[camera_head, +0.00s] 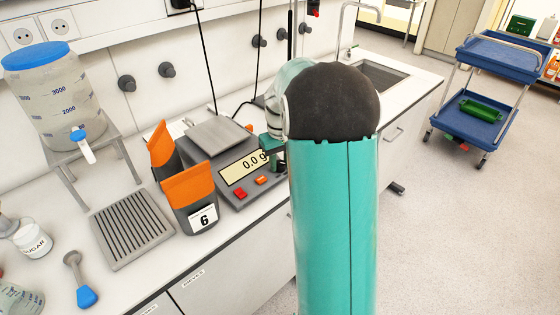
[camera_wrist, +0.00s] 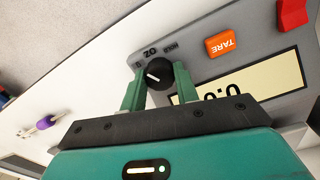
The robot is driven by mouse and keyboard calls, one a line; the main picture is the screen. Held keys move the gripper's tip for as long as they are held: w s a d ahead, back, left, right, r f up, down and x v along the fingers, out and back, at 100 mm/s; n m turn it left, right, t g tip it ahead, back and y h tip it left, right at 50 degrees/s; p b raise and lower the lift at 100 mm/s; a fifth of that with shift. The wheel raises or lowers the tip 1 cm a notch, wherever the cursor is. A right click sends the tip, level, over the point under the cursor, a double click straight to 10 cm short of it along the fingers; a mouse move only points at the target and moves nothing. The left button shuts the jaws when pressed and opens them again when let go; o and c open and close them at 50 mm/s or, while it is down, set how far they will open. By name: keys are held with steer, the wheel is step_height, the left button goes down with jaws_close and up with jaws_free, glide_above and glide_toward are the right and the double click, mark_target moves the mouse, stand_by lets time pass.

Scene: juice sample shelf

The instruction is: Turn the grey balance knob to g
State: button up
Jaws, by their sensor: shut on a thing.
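The balance (camera_head: 225,157) stands on the bench, and its display (camera_head: 243,166) reads 0.0 g. In the wrist view the balance knob (camera_wrist: 154,75) looks round and very dark, with a white pointer line. My gripper (camera_wrist: 154,84) is shut on the knob, one green finger at each side. In the head view my arm hides the knob and most of the gripper.
An orange TARE button (camera_wrist: 220,43) and a red button (camera_wrist: 291,14) sit near the knob. Orange-topped holders, one labelled 6 (camera_head: 203,219), stand left of the balance. A drip grate (camera_head: 131,228) lies below the blue-lidded dispenser (camera_head: 48,100). A blue cart (camera_head: 490,95) stands on the floor.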

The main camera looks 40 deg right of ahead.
mark_target(280, 162)
steer(key=shift+w+r+n, duration=0.1)
steer(key=shift+n, duration=1.3)
steer(key=o, duration=0.7)
step_height(280, 162, up, 14)
